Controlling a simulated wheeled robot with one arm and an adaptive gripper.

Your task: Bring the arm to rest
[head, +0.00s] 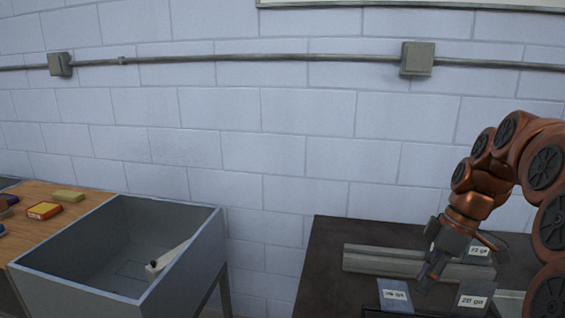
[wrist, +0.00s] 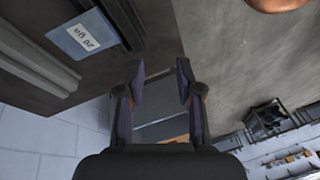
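My arm comes in from the right in the head view, and my gripper (head: 432,272) hangs over the dark bench (head: 328,262). In the wrist view my gripper (wrist: 160,82) has its two fingers apart with nothing held between them. In the head view the gripper is near a metal rail (head: 380,262) and above the labelled plates, one of them a blue-grey plate (head: 395,296) in front. In the wrist view a blue label plate (wrist: 85,35) lies to the left of the fingers. Whether the fingers touch anything below is not clear.
A grey open bin (head: 185,225) on legs stands at left with a white piece (head: 170,258) inside. A wooden table (head: 88,204) with small boxes, one red and yellow (head: 43,210), is beyond it. A gap of floor lies between bin and bench. A block wall stands behind.

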